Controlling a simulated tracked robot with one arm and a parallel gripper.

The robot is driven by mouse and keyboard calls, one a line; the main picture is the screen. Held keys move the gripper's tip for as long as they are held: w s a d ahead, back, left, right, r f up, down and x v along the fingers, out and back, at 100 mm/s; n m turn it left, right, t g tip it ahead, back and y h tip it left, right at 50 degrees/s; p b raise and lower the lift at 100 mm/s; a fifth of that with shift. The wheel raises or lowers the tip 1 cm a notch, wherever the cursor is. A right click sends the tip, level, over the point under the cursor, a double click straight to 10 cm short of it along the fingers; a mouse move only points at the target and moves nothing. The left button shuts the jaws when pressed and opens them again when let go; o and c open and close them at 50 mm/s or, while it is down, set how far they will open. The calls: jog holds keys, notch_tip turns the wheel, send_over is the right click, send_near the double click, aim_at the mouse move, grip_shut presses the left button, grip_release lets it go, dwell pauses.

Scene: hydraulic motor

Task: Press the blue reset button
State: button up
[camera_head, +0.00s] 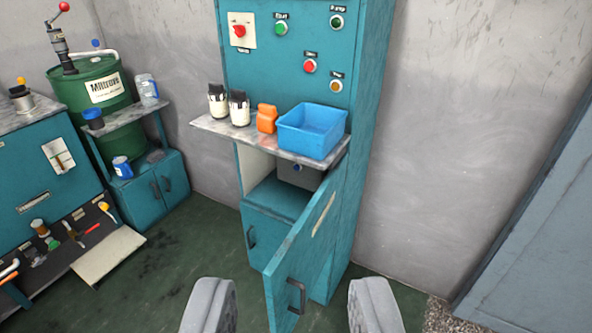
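A small blue button (297,168) shows on a grey box (300,175) inside the teal control cabinet (230,60), under its shelf. The cabinet's lower door (300,258) hangs open toward me, with a dark handle near its bottom. My gripper (290,308) is at the bottom of the view with its two grey fingers wide apart and nothing between them. It is well short of the button, and the open door's lower end shows between the fingers. The box is partly hidden by the shelf and the door.
The shelf (210,124) holds a blue bin (312,130), an orange container (266,118) and two white jars. Red, green and amber controls are on the panel above. A green drum (85,85) and a teal workbench stand left. Green floor is clear left of the door.

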grip_shut()
dwell(1.7)
